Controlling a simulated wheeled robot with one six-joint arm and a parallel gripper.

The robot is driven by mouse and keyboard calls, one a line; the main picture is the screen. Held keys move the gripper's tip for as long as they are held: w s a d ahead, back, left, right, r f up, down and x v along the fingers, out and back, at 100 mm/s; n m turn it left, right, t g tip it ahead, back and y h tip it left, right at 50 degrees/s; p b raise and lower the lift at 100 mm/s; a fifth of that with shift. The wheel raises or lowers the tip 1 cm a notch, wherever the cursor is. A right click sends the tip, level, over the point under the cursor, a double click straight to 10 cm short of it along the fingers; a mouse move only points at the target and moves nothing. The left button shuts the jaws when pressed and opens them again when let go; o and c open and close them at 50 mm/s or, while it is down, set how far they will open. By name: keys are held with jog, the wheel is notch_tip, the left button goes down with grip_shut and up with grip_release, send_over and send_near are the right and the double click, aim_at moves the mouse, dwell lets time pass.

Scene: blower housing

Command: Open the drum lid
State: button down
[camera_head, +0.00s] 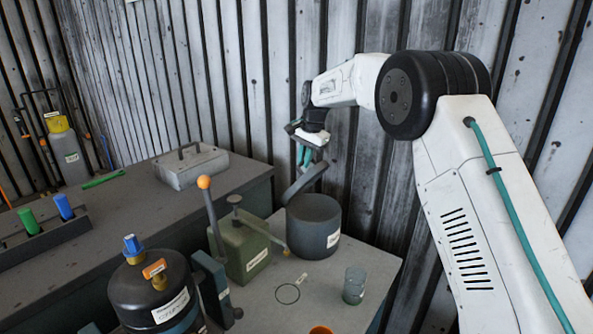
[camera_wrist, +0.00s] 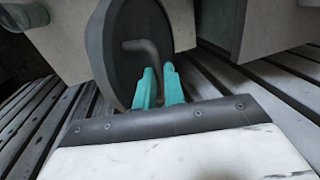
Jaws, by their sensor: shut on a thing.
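The drum (camera_head: 313,229) is a dark grey cylinder with a white label, standing at the back of the near table. Its lid (camera_head: 306,183) shows nearly edge-on, tilted up steeply above the drum's top. In the wrist view the lid (camera_wrist: 150,28) is a dark disc with a bent handle (camera_wrist: 137,46). My gripper (camera_head: 304,156) is above the drum, and its teal fingers also show in the wrist view (camera_wrist: 159,82). They are shut on the handle; the exact contact is partly hidden. The drum's inside cannot be made out.
A green box (camera_head: 243,246) with a lever stands just left of the drum. A clear glass (camera_head: 354,285) and a dark ring (camera_head: 287,294) are in front. A black tank (camera_head: 150,293) is at front left. The corrugated wall (camera_head: 345,130) is close behind my gripper.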

jog(key=w+a, duration=0.7)
jog(key=a, duration=0.1)
jog(key=shift+w+a+f, duration=0.35)
jog(key=shift+a+f, duration=0.05)
dwell(0.4)
jog(key=c, duration=1.5)
grip_release()
jog(key=shift+r, duration=0.1)
